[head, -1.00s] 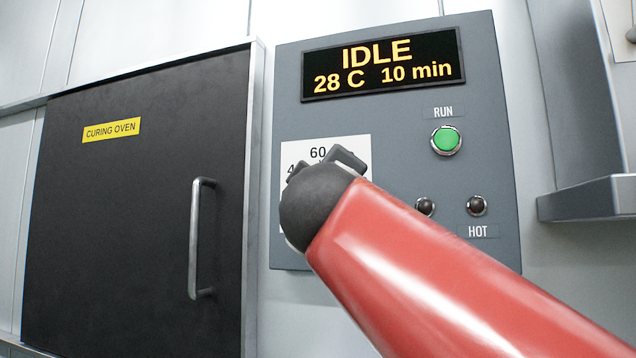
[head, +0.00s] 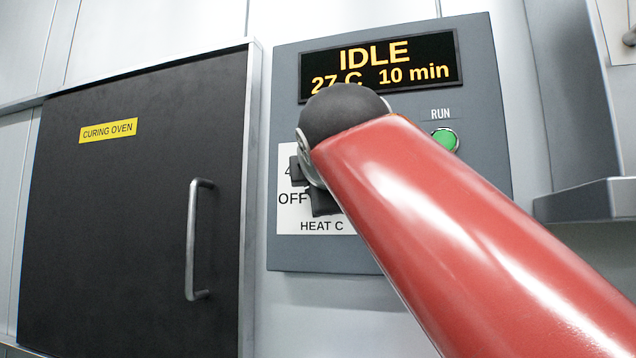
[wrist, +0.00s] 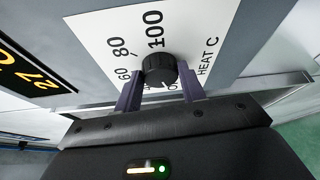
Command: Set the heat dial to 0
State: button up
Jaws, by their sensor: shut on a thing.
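The heat dial (wrist: 160,70) is a black knurled knob on a white scale plate (wrist: 187,22) marked "HEAT C". In the wrist view 60, 80 and 100 are readable. In the head view OFF and part of a 4 show on the plate (head: 287,222). My gripper (wrist: 158,80) is shut on the dial, one finger on each side of it. In the head view my gripper (head: 311,187) is partly behind my arm, which hides the dial. I cannot clearly tell which mark the dial points to.
The display (head: 430,73) reads IDLE, 27 C, 10 min. The green RUN button (head: 446,139) is partly covered by my arm. The curing oven door (head: 120,210) with its handle (head: 193,240) is shut at left. A grey ledge (head: 585,202) is at right.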

jog(key=shift+n, duration=0.3)
dwell(0.4)
jog(key=o, duration=1)
jog(key=s, duration=0.7)
jog(key=shift+s+d+r+b, duration=0.15)
jog(key=shift+s+r+b, duration=0.15)
jog(key=shift+s+b, duration=0.1)
